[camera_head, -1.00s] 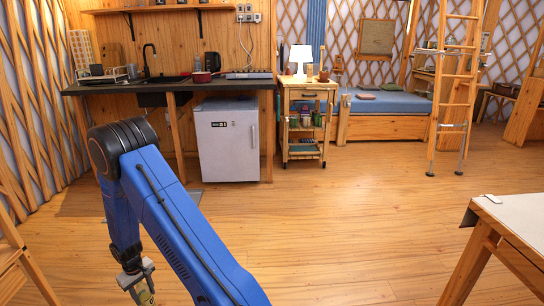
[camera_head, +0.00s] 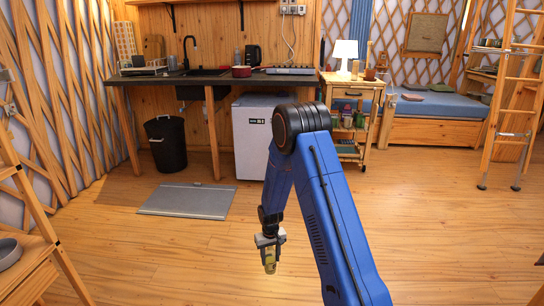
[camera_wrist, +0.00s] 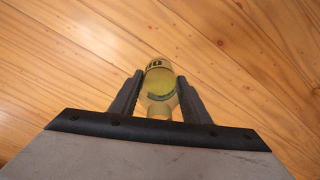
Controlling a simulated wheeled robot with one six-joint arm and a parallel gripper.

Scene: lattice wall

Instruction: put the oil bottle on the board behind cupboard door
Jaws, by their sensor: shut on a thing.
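My gripper (camera_head: 269,243) hangs at the end of my blue arm, above the wooden floor. It is shut on the oil bottle (camera_head: 270,261), a small yellowish bottle pointing downward below the jaws. In the wrist view the oil bottle (camera_wrist: 159,82) sits between the two dark fingers (camera_wrist: 155,98), with dark lettering near its far end. No cupboard door or board behind one can be made out in these views.
A kitchen counter (camera_head: 150,80) stands at the back with a small white fridge (camera_head: 252,140) under it. A wooden trolley (camera_head: 352,90) and a ladder (camera_head: 515,100) stand right. A wooden shelf unit (camera_head: 40,262) is at left. Open floor lies between.

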